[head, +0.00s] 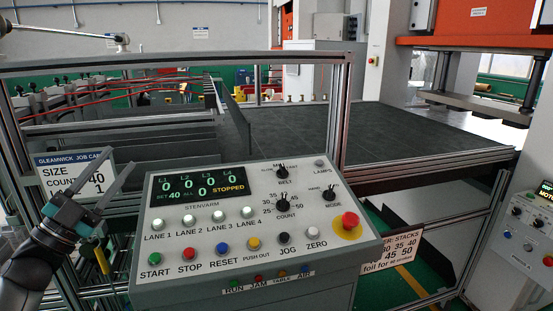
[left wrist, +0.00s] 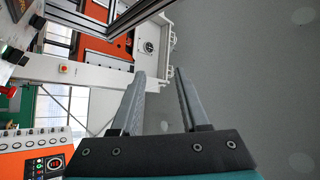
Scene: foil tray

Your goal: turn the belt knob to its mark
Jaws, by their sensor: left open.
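The belt knob (head: 282,171) is a small black knob at the top of the sloped grey control panel (head: 330,235), above the word BELT. Small lettering curves over it, too fine to read surely, and I cannot tell where its pointer stands. My left gripper (head: 119,161) is open and empty, left of the panel and well apart from the knob. Its two grey fingers point up in the head view. In the left wrist view the open fingers (left wrist: 160,72) have nothing between them, and the knob does not show. My right gripper is not in view.
A count knob (head: 282,204) and a mode knob (head: 329,194) sit close to the belt knob. A red stop button (head: 348,223) stands at the panel's right. A metal frame post (head: 341,115) rises behind. A job card (head: 75,175) hangs behind my left gripper.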

